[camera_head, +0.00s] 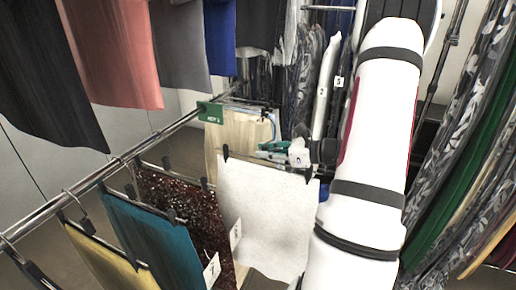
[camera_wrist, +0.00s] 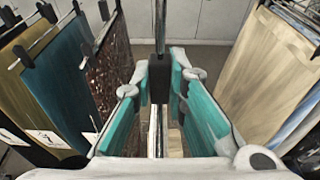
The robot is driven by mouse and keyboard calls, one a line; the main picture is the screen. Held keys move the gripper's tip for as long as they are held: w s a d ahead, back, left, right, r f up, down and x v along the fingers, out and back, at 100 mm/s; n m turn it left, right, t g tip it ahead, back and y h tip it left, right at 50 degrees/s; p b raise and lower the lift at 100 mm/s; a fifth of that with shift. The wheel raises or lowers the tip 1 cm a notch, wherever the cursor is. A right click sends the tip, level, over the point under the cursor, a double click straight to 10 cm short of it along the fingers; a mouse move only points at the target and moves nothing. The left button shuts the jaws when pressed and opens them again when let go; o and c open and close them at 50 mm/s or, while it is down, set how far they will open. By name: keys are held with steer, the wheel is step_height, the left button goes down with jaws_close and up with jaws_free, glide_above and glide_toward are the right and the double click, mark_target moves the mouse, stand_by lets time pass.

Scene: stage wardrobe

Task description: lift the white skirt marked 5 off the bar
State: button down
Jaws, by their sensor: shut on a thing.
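The white skirt (camera_head: 265,215) hangs from a clip hanger (camera_head: 265,161) in the middle of the head view, to the right of the low rail. A small tag (camera_head: 235,234) shows at its left edge; its number is too small to read surely. My gripper (camera_head: 287,152), with teal fingers, is at the top of this hanger. In the wrist view my gripper (camera_wrist: 160,76) is shut on a dark middle piece, apparently of the hanger. The hook is hidden, so I cannot tell whether it touches the bar (camera_head: 135,152).
A brown sequined skirt (camera_head: 185,212), a teal skirt (camera_head: 155,240) and a yellow one (camera_head: 105,258) hang close on the left. A cream skirt (camera_head: 232,135) hangs behind, by a green rail sign (camera_head: 210,112). Patterned garments (camera_head: 465,135) hang on the right.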

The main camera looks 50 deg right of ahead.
steer(key=s+d+p, duration=0.4)
steer(key=s+d, duration=0.1)
steer(key=s, duration=0.8)
steer(key=s+d+p, duration=0.4)
steer(key=s+d, duration=0.1)
steer(key=s, duration=0.9)
steer(key=shift+s+p, duration=0.15)
steer(key=shift+p, duration=0.2)
